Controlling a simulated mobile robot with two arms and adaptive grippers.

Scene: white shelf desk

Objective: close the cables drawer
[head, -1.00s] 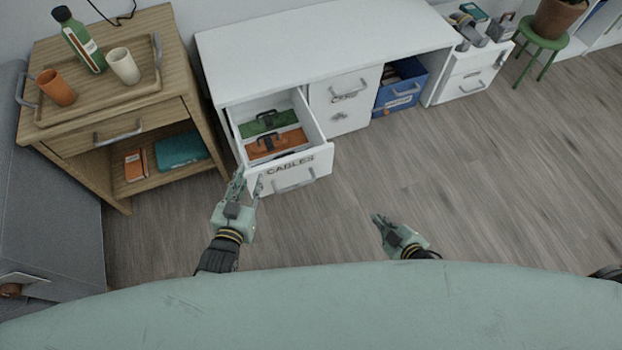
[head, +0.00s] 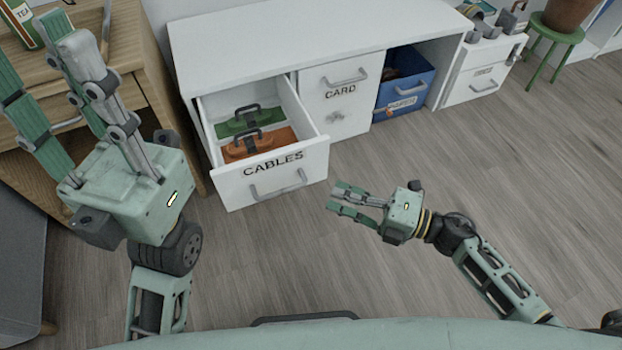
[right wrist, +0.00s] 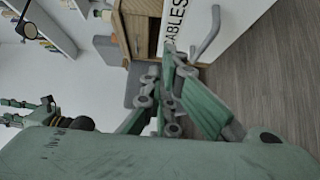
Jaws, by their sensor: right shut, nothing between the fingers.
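The cables drawer (head: 262,176) is pulled out of the white desk, its white front lettered CABLES above a grey bar handle (head: 278,187). A green case (head: 238,124) and an orange case (head: 270,141) lie inside. My right gripper (head: 345,202) is shut and empty, to the right of the drawer front and apart from it. The right wrist view shows this gripper (right wrist: 172,75) near the lettered front (right wrist: 212,22). My left gripper (head: 68,72) is raised large at the left, in front of the wooden cabinet; its fingers look spread apart.
The white desk (head: 310,35) has a shut CARD drawer (head: 342,85) and a blue bin (head: 408,92). A wooden cabinet (head: 165,105) stands close on the left. A small white cabinet (head: 480,75) and a green stool (head: 556,35) stand at the right. The floor (head: 440,150) in front is clear.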

